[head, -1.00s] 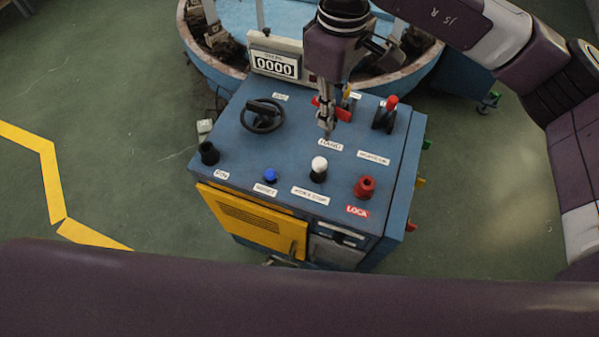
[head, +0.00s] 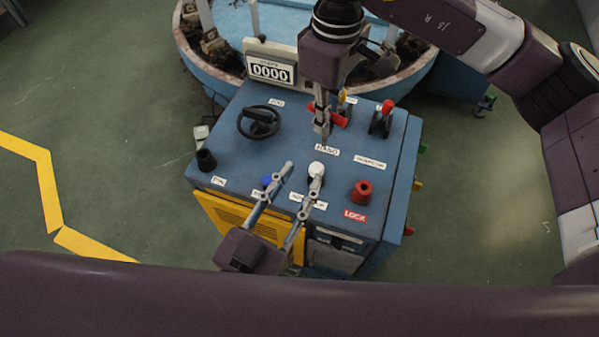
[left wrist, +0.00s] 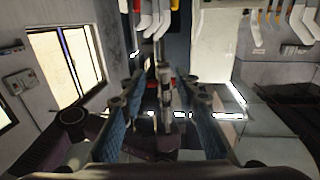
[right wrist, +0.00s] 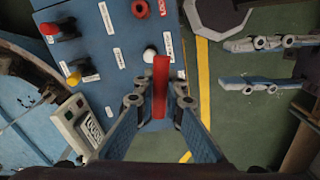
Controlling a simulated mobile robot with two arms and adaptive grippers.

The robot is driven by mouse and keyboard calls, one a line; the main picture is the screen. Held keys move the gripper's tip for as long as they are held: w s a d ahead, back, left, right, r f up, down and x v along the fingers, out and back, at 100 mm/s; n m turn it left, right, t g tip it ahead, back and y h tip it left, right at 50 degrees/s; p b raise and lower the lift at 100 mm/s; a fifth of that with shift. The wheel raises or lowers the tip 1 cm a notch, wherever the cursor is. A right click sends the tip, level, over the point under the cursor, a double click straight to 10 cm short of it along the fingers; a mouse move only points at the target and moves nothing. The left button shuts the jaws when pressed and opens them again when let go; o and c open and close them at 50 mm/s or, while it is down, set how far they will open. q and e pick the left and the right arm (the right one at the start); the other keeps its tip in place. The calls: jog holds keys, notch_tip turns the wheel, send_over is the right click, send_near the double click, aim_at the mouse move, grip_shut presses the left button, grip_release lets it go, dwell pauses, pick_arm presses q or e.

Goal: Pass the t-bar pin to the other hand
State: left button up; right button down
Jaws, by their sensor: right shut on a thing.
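The t-bar pin shows as a red bar (head: 342,118) at my right gripper (head: 322,128), above the middle of the blue console. In the right wrist view the red bar (right wrist: 160,85) stands between the fingertips of my right gripper (right wrist: 160,100), which is shut on it. I cannot make out its shaft. My left gripper (head: 302,172) is open and empty, over the console's front edge, below and apart from the right one. Its two spread fingers also show in the right wrist view (right wrist: 232,62). In the left wrist view they frame the right gripper farther off.
The blue console (head: 222,145) carries a black handwheel (head: 260,121), a white knob (head: 316,169), a red lock knob (head: 362,192) and a red-tipped lever (head: 382,118). A display (head: 268,70) stands at its back edge. A round blue basin (head: 225,75) lies behind it.

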pick_arm(q)
jog(key=x, duration=1.2)
jog(key=shift+a+r, duration=0.1)
jog(key=shift+r, duration=0.05)
grip_shut()
jog(key=shift+r, duration=0.1)
pick_arm(e)
jog(key=c, duration=1.9)
grip_release()
jog(key=shift+a, duration=0.1)
jog(key=shift+c, duration=0.2)
pick_arm(q)
jog(key=shift+r, duration=0.15)
pick_arm(e)
jog(key=shift+r, duration=0.1)
